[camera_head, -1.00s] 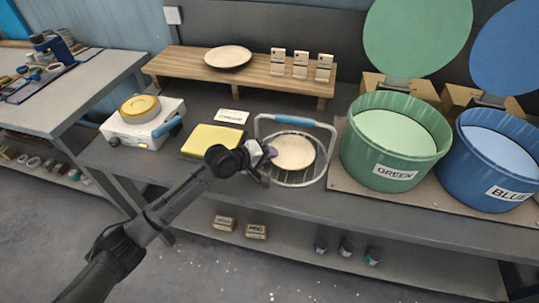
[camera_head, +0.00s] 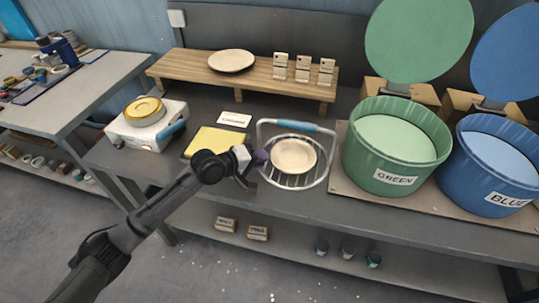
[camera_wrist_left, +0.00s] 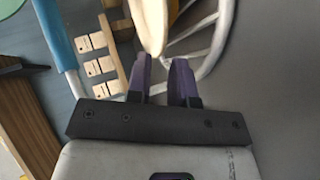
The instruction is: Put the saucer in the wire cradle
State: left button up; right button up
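The cream saucer (camera_head: 293,154) lies in the wire cradle (camera_head: 322,176), a round wire frame with a blue handle, on the grey bench. My left gripper (camera_head: 259,159) is just left of the saucer, at the cradle's left side. In the left wrist view its two purple fingers (camera_wrist_left: 163,75) stand apart with an empty gap. The saucer's edge (camera_wrist_left: 151,25) shows just beyond the fingertips, and the cradle's wires (camera_wrist_left: 205,45) are behind it. My right gripper is not in view.
A green tub (camera_head: 352,160) and a blue tub (camera_head: 465,175) stand to the right. A yellow pad (camera_head: 207,138) and a white scale-like device (camera_head: 122,130) are to the left. A wooden shelf (camera_head: 190,68) behind holds a plate (camera_head: 231,61) and several small cards.

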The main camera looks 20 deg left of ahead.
pick_arm(q)
jog(key=p+v, duration=0.1)
jog(key=v, duration=0.6)
jog(key=shift+s, duration=0.15)
